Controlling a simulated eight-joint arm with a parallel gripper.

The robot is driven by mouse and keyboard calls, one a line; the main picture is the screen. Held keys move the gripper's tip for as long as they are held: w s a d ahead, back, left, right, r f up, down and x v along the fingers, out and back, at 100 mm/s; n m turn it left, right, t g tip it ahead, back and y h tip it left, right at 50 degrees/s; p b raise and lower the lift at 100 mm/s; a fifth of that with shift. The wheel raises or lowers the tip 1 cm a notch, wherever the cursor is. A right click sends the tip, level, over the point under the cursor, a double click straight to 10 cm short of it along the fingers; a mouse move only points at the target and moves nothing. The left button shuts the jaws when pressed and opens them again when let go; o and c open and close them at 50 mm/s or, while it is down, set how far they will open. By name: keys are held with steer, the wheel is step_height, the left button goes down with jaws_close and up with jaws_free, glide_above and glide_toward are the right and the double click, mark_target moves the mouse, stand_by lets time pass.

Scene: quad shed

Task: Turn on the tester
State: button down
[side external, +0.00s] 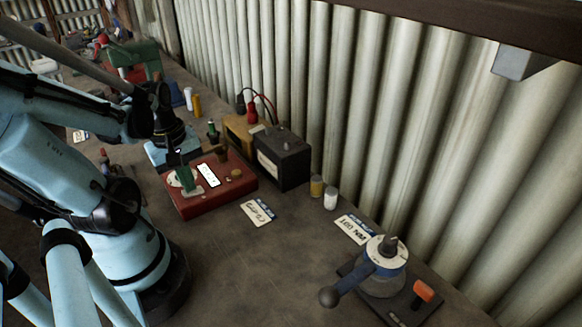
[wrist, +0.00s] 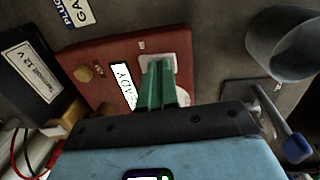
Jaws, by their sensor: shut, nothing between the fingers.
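The tester appears to be the red box (side external: 222,195) on the bench, with a white label (side external: 208,175) and a brass-coloured knob (side external: 237,174) on top. In the wrist view the red box (wrist: 98,52) fills the upper middle, with its label (wrist: 122,84) and knob (wrist: 83,74). My gripper (side external: 188,188) points down at the box's near left part. Its two green fingers (wrist: 160,65) are shut and empty, with tips over a pale plate (wrist: 179,48) on the box top. The fingers hide part of the plate; I cannot tell whether they touch it. No switch shows clearly.
A black battery box (side external: 284,160) stands behind the tester, with red and black leads nearby. A grey cup (wrist: 286,45) and a blue-tipped lever (wrist: 295,147) lie right in the wrist view. A lever device (side external: 383,270) stands at front right. Bench between is mostly clear.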

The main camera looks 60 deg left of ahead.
mark_target(198, 189)
step_height(198, 189, up, 14)
steer(key=w, duration=0.2)
stand_by(0.7)
steer(key=shift+f, duration=0.1)
steer(key=w+d+f+m+t, duration=0.2)
steer(key=w+d+m, duration=0.4)
steer(key=m, duration=0.3)
steer(key=w+d+f+m+t, duration=0.3)
steer(key=w+d+m, duration=0.3)
steer(key=d+m, duration=0.2)
steer(key=shift+w+d+m+t, duration=0.2)
steer(key=shift+d+m+t, duration=0.1)
steer(key=shift+m+t, duration=0.2)
steer(key=shift+f, duration=0.1)
